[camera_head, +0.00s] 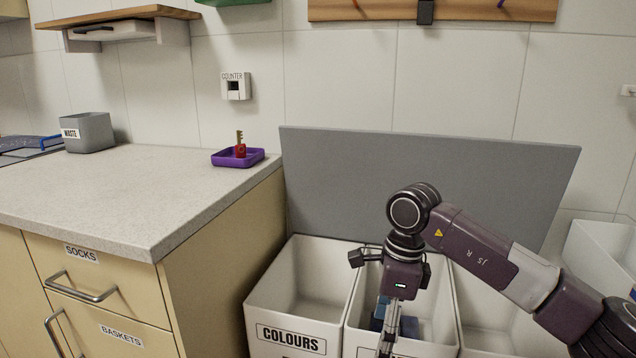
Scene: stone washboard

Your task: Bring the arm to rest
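My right arm comes in from the right, bent at the elbow. Its gripper (386,335) points down over the middle bin (362,340). The fingers are seen edge-on and overlap, so I cannot tell whether they are open or shut. A blue item (408,327) shows behind the fingers, inside the bin. I cannot tell whether the gripper touches it. My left gripper is not in view.
A bin labelled COLOURS (290,335) stands left of the middle bin, with another at right (480,335). A grey panel (330,180) stands upright behind them. The counter (110,200) at left holds a purple tray (258,157) with a red key and a WASTE box (95,133).

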